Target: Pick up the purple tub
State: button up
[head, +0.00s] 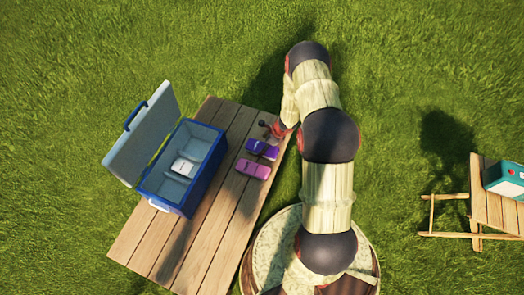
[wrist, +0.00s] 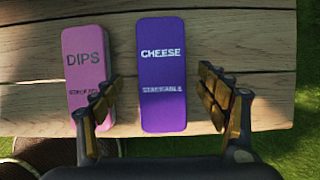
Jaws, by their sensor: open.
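The purple tub (wrist: 163,72), marked CHEESE, lies flat on the wooden table in the wrist view. In the head view the purple tub (head: 262,150) is near the table's right edge. My gripper (wrist: 160,78) is open and empty, with one finger on each side of the tub in the picture. The left finger partly covers the pink tub. In the head view my gripper (head: 270,130) is just beyond the purple tub. I cannot tell how high it is above the table.
A pink tub (wrist: 88,60), marked DIPS, lies close to the left of the purple one. An open blue cooler (head: 163,192) with a white tub (head: 182,167) inside stands on the table (head: 222,220). A small table (head: 487,205) with a teal box (head: 505,180) is far right.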

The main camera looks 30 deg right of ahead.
aim_at(262, 147)
jog(key=x, duration=0.2)
jog(key=b+x, duration=0.1)
jog(key=shift+d+f, duration=0.1)
jog(key=shift+f, duration=0.35)
jog(key=shift+c, duration=1)
jog(key=c, duration=1.3)
